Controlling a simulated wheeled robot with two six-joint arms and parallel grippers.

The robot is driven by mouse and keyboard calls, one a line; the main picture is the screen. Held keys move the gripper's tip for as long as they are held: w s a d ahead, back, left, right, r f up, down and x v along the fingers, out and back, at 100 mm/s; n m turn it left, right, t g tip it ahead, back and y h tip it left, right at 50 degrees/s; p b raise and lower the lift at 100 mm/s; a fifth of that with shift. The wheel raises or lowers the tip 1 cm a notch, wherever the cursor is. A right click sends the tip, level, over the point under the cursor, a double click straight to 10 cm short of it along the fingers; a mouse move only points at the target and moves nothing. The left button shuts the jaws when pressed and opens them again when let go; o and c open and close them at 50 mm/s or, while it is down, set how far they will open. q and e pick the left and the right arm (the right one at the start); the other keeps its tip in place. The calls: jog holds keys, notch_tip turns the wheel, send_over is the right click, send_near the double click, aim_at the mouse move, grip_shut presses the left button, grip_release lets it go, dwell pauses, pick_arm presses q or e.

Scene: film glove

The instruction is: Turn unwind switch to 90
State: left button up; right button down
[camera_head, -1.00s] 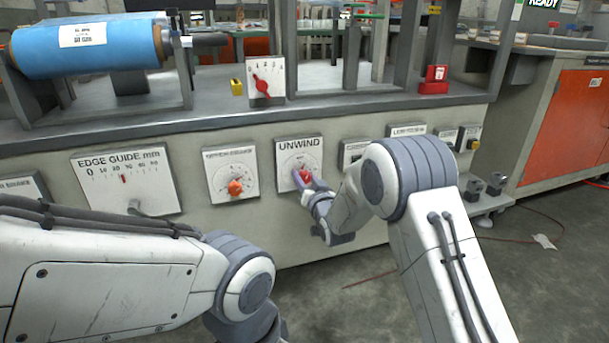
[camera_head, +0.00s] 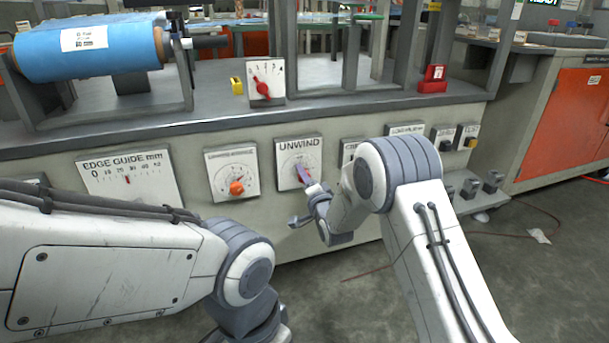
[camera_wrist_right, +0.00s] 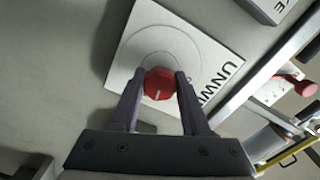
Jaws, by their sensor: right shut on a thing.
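The UNWIND switch is a red knob on a white dial plate (camera_head: 287,155) on the front panel of the machine. In the right wrist view the red knob (camera_wrist_right: 159,84) sits between the two fingers, with a pale mark on its face. My right gripper (camera_head: 304,176) is at the dial and shut on the knob; the wrist view shows its fingers (camera_wrist_right: 160,90) on either side of it. The wrist looks rolled relative to the plate, whose lettering (camera_wrist_right: 220,85) runs slanted. In the head view the fingers mostly hide the knob. My left arm comes in from the left; its gripper is not seen.
An orange knob on a dial plate (camera_head: 232,158) is left of UNWIND, and the EDGE GUIDE plate (camera_head: 150,185) is farther left. More small plates continue to the right. A blue roll (camera_head: 88,45) lies above on the machine.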

jog(key=shift+m, duration=1)
jog(key=shift+c, duration=1.9)
grip_release()
jog(key=shift+p, duration=0.3)
jog(key=p+v, duration=0.3)
jog(key=v, duration=0.7)
jog(key=shift+s+p, duration=0.3)
jog(key=shift+p, duration=0.1)
